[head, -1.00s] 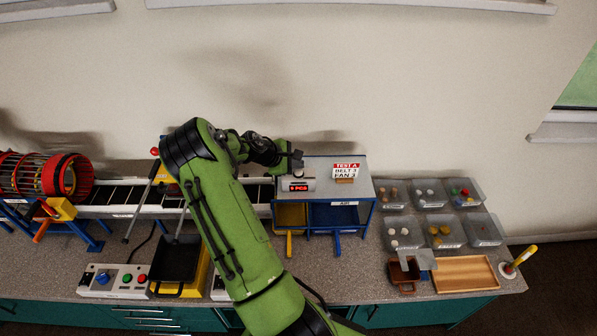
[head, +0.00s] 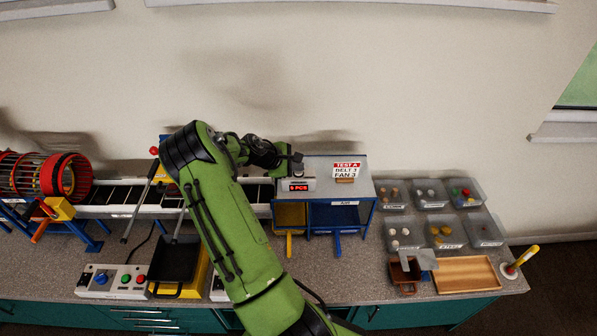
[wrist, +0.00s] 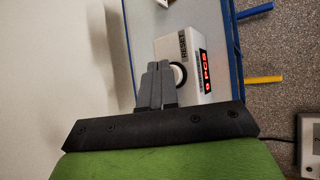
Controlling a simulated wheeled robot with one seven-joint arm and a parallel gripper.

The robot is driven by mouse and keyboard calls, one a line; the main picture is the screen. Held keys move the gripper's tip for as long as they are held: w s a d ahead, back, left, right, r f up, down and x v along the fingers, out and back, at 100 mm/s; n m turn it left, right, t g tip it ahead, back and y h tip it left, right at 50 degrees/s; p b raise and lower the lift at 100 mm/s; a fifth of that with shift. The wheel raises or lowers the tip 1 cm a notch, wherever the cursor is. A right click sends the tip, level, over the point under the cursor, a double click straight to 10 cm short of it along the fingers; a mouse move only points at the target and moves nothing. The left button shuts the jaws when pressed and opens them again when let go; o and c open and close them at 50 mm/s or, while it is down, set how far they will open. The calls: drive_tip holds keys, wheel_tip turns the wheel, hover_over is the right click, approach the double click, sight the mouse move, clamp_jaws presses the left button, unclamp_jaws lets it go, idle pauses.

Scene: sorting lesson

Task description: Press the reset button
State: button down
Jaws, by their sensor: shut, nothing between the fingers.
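The counter box (head: 309,184) is a small white box with a red lit display, standing on the grey top of the sorting cabinet. In the wrist view the box (wrist: 205,55) carries the word RESET beside a round white button (wrist: 179,76) with a dark ring. The display (wrist: 206,72) ends in PCS; its digit is hard to read. My gripper (wrist: 159,67) is shut and empty, its fingertips close to the button and overlapping its left edge in the picture. I cannot tell whether they touch it. In the head view my gripper (head: 295,158) is at the box's back left.
A sign (head: 346,169) reading TEST A stands on the cabinet top right of the box. The conveyor (head: 125,197) runs to the left. Clear bins (head: 405,232) and a wooden tray (head: 465,273) are at the right. A control panel (head: 113,281) is front left.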

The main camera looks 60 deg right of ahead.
sight(296, 173)
drive_tip(key=shift+f, duration=0.2)
idle(0.4)
drive_tip(key=shift+r+p, duration=0.6)
drive_tip(key=shift+r, duration=0.3)
wheel_tip(296, 173, up, 5)
drive_tip(key=p, duration=0.4)
drive_tip(key=shift+r, duration=0.1)
idle(0.3)
